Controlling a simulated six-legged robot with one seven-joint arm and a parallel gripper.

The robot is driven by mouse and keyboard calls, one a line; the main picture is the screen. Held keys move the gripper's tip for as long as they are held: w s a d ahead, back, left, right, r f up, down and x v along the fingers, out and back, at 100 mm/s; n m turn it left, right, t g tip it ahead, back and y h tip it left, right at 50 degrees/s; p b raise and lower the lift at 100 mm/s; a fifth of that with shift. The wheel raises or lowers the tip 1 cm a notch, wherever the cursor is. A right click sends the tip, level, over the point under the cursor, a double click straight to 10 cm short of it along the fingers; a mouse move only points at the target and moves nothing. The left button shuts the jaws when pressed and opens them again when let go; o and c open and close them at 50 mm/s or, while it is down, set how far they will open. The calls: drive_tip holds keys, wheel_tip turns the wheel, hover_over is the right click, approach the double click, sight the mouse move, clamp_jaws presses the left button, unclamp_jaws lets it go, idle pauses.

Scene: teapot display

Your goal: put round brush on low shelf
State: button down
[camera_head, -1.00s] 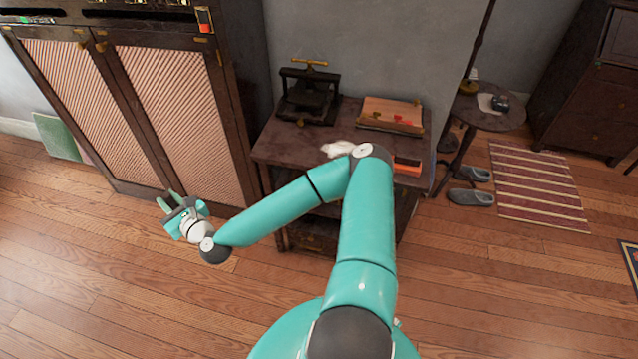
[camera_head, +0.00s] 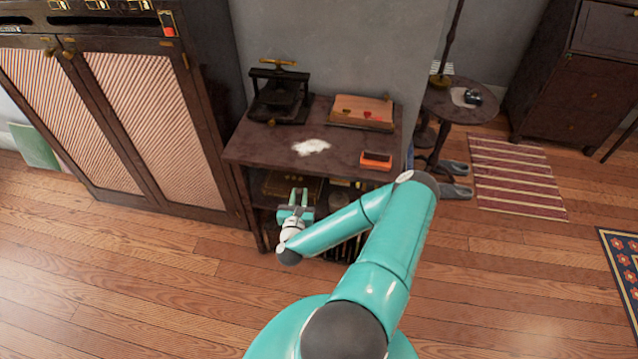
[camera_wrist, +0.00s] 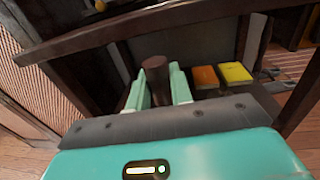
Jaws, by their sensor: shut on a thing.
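My gripper (camera_head: 295,205) is at the front of the dark wooden table's lower part, below its top. In the wrist view, my gripper (camera_wrist: 160,85) is shut on a dark brown, upright cylinder, taken as the round brush (camera_wrist: 156,75). Its lower part is hidden by my gripper. The low shelf (camera_wrist: 252,94) lies under the tabletop, with an orange box (camera_wrist: 205,77) and a yellow box (camera_wrist: 236,73) to the right of the brush. In the head view, the brush cannot be made out. I cannot tell whether the brush touches the shelf.
The tabletop (camera_head: 240,146) carries a black press (camera_head: 278,95), a wooden box (camera_head: 360,112), a white cloth-like item (camera_head: 311,147) and an orange box (camera_head: 376,160). The table's edge (camera_wrist: 160,27) passes above my gripper. A cabinet (camera_head: 130,110) stands left. Floor in front is clear.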

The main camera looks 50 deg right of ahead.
drive_tip(key=s+d+f+m+g+h, duration=0.1)
drive_tip(key=s+d+f+m+g, duration=0.2)
drive_tip(key=s, duration=0.4)
drive_tip(key=s+d+f+m+g+h, duration=0.1)
drive_tip(key=s+d+g+h, duration=0.15)
drive_tip(key=s+d, duration=0.35)
drive_tip(key=shift+y, duration=0.45)
drive_tip(key=d+f, duration=0.3)
drive_tip(key=d, duration=0.1)
drive_tip(key=d+f, duration=0.3)
drive_tip(key=d, duration=0.1)
drive_tip(key=d+f, duration=0.3)
drive_tip(key=d, duration=0.1)
drive_tip(key=shift+d+f, duration=0.15)
drive_tip(key=shift+f, duration=1.7)
drive_tip(key=shift+f, duration=0.1)
drive_tip(key=c, duration=1.3)
unclamp_jaws()
drive_tip(key=shift+o, duration=0.2)
